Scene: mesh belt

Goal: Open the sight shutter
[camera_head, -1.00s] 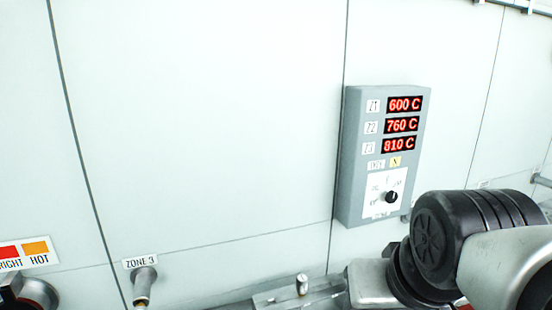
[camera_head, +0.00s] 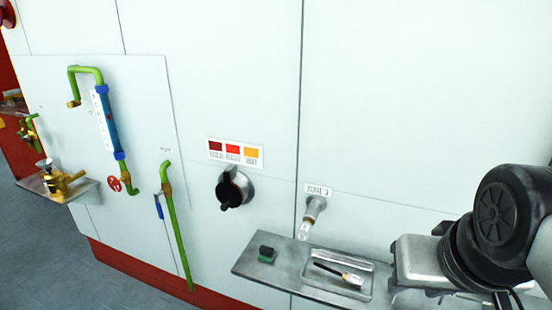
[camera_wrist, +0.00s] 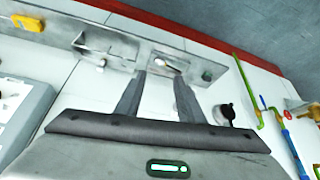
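The sight port with its dark round shutter (camera_head: 234,188) sits on the white wall, below a label with dark red, red and orange patches (camera_head: 235,153). The shutter's dark disc covers the port's front, with a small knob at its lower edge. It also shows in the wrist view (camera_wrist: 224,114), right of my fingers and apart from them. My gripper (camera_wrist: 159,82) is open and empty, its two fingers apart in front of the wall and shelf. In the head view my arm is at the right, well away from the shutter; my fingers cannot be made out there.
A metal shelf (camera_head: 262,272) juts out at lower middle, with a green-black block (camera_head: 266,253) and a tray (camera_head: 338,290) holding a pen-like tool. A Zone 3 fitting (camera_head: 313,209) is above it. Green pipes (camera_head: 172,210) stand left of the port.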

